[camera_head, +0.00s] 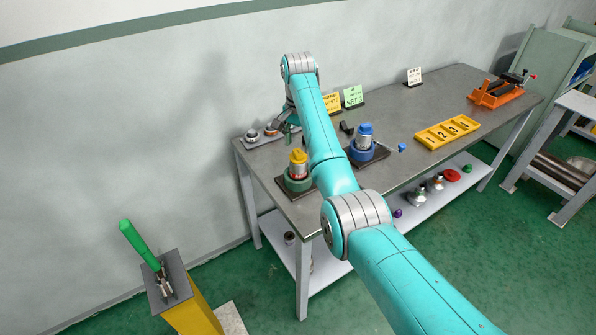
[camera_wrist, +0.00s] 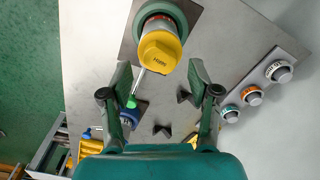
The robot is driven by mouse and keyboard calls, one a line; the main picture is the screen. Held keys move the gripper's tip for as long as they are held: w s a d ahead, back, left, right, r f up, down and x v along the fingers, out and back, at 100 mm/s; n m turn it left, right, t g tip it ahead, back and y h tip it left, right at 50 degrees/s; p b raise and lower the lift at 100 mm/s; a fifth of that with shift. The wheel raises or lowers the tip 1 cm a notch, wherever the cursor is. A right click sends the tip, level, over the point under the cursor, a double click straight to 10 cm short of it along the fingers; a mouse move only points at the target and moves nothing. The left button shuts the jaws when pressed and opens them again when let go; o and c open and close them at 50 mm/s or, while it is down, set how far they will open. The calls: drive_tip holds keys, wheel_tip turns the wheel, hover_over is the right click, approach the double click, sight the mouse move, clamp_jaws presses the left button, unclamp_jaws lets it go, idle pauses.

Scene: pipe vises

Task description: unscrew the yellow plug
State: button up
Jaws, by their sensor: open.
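The yellow plug (camera_head: 298,157) sits on top of an upright pipe held in a green vise (camera_head: 298,182), at the near left of the workbench. In the wrist view the yellow plug (camera_wrist: 159,53) shows its face, with small lettering I cannot read, and the green vise (camera_wrist: 172,12) is around the pipe behind it. My gripper (camera_wrist: 160,66) is open, one finger to each side of the plug in the picture, with visible gaps and no contact. In the head view my gripper (camera_head: 289,127) is behind the plug, partly hidden by my arm.
A blue plug (camera_head: 365,131) stands in a blue vise (camera_head: 367,152) right of my arm. A grey plate (camera_wrist: 278,70) holds several round fittings. A yellow numbered tray (camera_head: 447,132) and an orange vise (camera_head: 497,94) are farther right. A yellow stand (camera_head: 190,311) holds a green-handled tool.

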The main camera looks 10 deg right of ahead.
drive_tip(key=shift+m, duration=1.2)
drive_tip(key=shift+f, duration=1.15)
clamp_jaws()
drive_tip(key=n, duration=0.4)
drive_tip(key=shift+n, duration=0.4)
drive_tip(key=n, duration=0.5)
drive_tip(key=shift+r+n, duration=0.1)
drive_tip(key=shift+n, duration=0.2)
drive_tip(key=n, duration=0.4)
